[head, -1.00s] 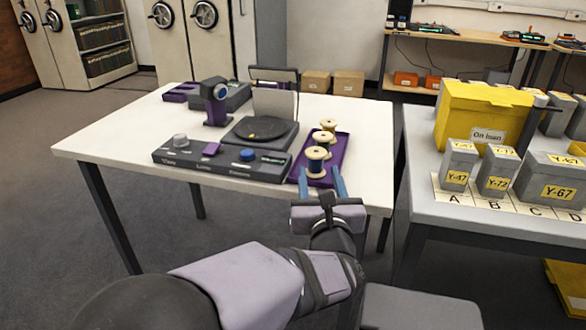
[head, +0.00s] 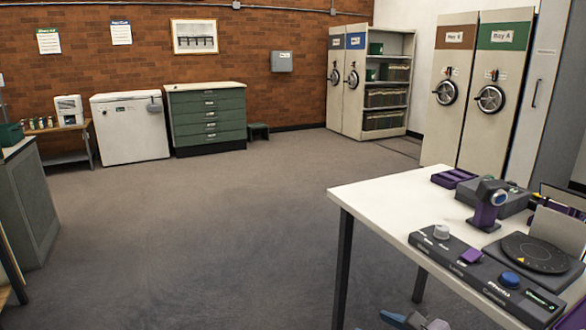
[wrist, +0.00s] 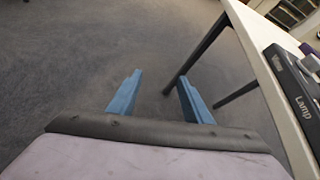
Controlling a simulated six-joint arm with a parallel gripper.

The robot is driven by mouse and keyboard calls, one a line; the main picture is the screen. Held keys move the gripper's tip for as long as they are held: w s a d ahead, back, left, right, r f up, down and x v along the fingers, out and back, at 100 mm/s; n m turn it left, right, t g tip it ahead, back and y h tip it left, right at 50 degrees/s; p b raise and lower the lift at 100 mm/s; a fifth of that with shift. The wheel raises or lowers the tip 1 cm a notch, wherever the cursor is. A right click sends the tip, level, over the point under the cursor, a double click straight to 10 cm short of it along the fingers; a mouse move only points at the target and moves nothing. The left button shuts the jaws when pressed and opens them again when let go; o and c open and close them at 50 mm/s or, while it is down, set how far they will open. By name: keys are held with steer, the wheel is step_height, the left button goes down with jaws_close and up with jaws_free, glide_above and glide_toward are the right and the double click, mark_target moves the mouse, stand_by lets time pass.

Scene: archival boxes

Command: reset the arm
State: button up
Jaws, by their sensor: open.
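My gripper (wrist: 160,98) is open and empty in the wrist view, its two blue fingers apart above the bare grey floor. It is beside the white-topped table (wrist: 262,55), whose edge and legs show at the right. In the head view only a small part of my gripper (head: 405,319) shows at the bottom edge, low beside the table (head: 375,195). The rest of my arm is out of that view.
A control panel (head: 465,266) with knobs, a turntable (head: 535,253) and a purple-bodied device (head: 488,205) stand on the table. Shelving units (head: 480,95), a green drawer cabinet (head: 207,118) and a white chest (head: 130,128) line the walls. The floor left of the table is clear.

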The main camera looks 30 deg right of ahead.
steer(key=a+f+n+g+y+b, duration=0.1)
steer(key=a+f+n+g+y, duration=0.2)
steer(key=a+f+n, duration=0.35)
steer(key=a+f+n+g+y+b, duration=0.1)
steer(key=a+f+n+g+y, duration=0.25)
steer(key=a+n, duration=0.55)
steer(key=s+a+f+n+g+h+b, duration=0.1)
steer(key=s+a+f+n+g+h, duration=0.25)
steer(key=n, duration=0.55)
steer(key=s+a+f+n+g+h+b, duration=0.15)
steer(key=a+f+n, duration=0.35)
steer(key=n, duration=0.5)
step_height(320, 180, up, 39)
steer(key=p, duration=3.9)
steer(key=shift+s+f+g, duration=0.15)
steer(key=shift+s+g, duration=0.2)
steer(key=shift+s, duration=0.1)
steer(key=shift+d+m, duration=0.1)
steer(key=shift+m, duration=0.15)
